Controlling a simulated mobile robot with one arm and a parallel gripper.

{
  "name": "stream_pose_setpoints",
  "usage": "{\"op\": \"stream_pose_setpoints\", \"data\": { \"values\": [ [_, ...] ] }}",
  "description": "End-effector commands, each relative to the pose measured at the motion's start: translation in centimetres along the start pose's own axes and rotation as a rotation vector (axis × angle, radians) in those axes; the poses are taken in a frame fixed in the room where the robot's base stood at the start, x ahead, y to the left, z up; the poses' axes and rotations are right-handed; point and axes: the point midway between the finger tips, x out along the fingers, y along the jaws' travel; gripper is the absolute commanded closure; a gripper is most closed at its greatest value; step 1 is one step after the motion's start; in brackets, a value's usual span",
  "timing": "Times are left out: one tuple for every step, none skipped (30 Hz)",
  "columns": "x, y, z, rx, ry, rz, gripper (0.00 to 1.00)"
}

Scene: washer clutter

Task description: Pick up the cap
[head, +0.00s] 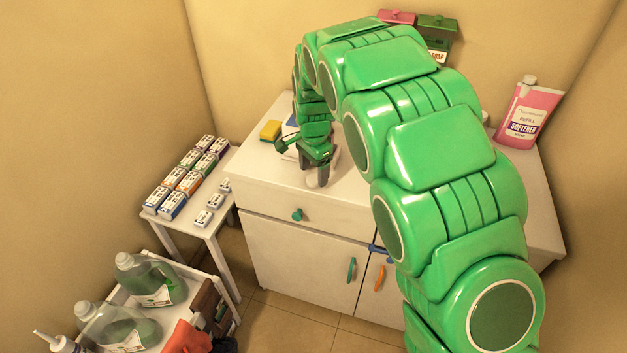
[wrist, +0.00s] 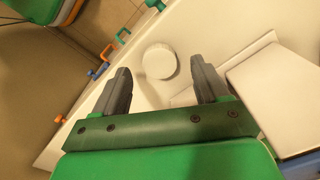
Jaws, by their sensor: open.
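The cap (wrist: 159,61) is a round, off-white disc lying on the light cabinet top near its front edge. In the head view my gripper (head: 319,180) is low over the cabinet top, and the cap (head: 312,181) shows as a small pale spot by the fingers, partly hidden.
The white cabinet (head: 262,201) has a drawer and doors with coloured handles. A yellow sponge (head: 270,130) lies behind my gripper. A pink softener pouch (head: 530,112) stands at the right. A side table (head: 186,223) with small boxes and a bottle cart (head: 190,270) stand at the left.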

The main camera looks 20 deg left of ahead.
Motion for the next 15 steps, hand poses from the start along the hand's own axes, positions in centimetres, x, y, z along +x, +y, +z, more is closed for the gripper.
{"op": "stream_pose_setpoints", "data": {
  "values": [
    [0.8, 0.0, 0.0, 0.0, -0.001, 0.001, 0.26],
    [1.1, 0.0, 0.0, 0.0, -0.001, 0.0, 0.26],
    [1.5, -0.1, 0.0, 0.0, 0.0, -0.001, 0.26],
    [1.7, -0.1, 0.0, 0.0, 0.0, -0.001, 0.26],
    [1.9, 0.0, 0.0, 0.0, 0.0, -0.001, 0.26],
    [2.0, 0.0, 0.0, 0.0, 0.0, -0.001, 0.26],
    [2.0, 0.0, 0.0, 0.0, 0.0, -0.001, 0.26],
    [2.0, 0.0, 0.0, 0.0, 0.0, -0.001, 0.26],
    [2.0, 0.0, 0.0, 0.0, 0.0, -0.001, 0.26],
    [2.0, 0.0, 0.0, 0.0, 0.0, -0.001, 0.26],
    [2.0, 0.0, 0.0, 0.0, 0.0, -0.001, 0.26],
    [2.0, 0.0, 0.0, 0.0, 0.0, -0.001, 0.29],
    [2.0, 0.0, 0.0, 0.0, 0.0, -0.001, 0.34],
    [2.0, 0.0, 0.0, 0.0, 0.0, -0.001, 0.39],
    [2.0, 0.0, 0.0, 0.0, 0.0, -0.001, 0.45]
  ]
}}
